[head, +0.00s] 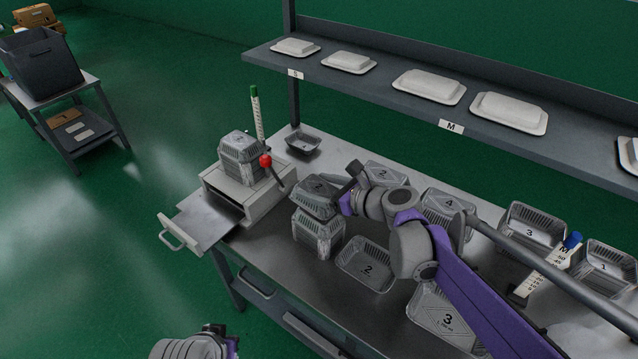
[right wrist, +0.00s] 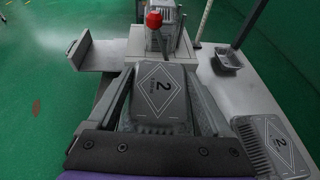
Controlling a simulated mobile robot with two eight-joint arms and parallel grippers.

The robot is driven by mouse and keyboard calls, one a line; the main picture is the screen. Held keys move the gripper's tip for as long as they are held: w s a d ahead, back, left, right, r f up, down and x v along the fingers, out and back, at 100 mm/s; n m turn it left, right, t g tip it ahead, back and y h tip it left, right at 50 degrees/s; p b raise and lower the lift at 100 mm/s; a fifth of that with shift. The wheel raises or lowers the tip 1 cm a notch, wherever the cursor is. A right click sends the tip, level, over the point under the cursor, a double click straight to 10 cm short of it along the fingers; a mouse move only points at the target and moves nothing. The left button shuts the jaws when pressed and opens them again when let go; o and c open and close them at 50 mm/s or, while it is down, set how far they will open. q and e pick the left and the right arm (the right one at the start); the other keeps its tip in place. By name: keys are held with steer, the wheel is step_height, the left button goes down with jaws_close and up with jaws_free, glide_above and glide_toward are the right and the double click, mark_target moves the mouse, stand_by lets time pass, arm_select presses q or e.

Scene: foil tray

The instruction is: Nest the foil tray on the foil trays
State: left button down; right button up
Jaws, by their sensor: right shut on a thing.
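My right gripper (head: 345,202) is shut on a ribbed silver foil tray (head: 313,187) marked 2. In the right wrist view this tray (right wrist: 159,92) sits between the two fingers, its marked face toward the camera. In the head view the held tray is over a stack of foil trays (head: 318,238) on the bench. I cannot tell whether it touches the stack. Another ribbed stack (head: 240,148) stands on the grey machine, and it shows in the right wrist view (right wrist: 158,38). My left gripper is out of view; only part of my left arm shows at the bottom.
Loose foil trays marked 2 (head: 368,264), 3 (head: 450,318) and 4 (head: 447,204) lie on the bench, with others farther right. The grey machine (head: 250,200) has a red knob (head: 265,160). A small dark tray (head: 303,143) lies behind. A shelf (head: 380,78) with white trays runs above.

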steer(key=shift+d+f+b, duration=0.1)
steer(key=shift+f+b, duration=2.45)
steer(key=shift+f, duration=1.35)
steer(key=shift+o, duration=0.3)
steer(key=o, duration=1)
steer(key=shift+f, duration=0.1)
steer(key=v, duration=1)
steer(key=shift+s+d+r+p, duration=0.2)
steer(key=shift+d+p, duration=0.05)
steer(key=shift+p, duration=0.05)
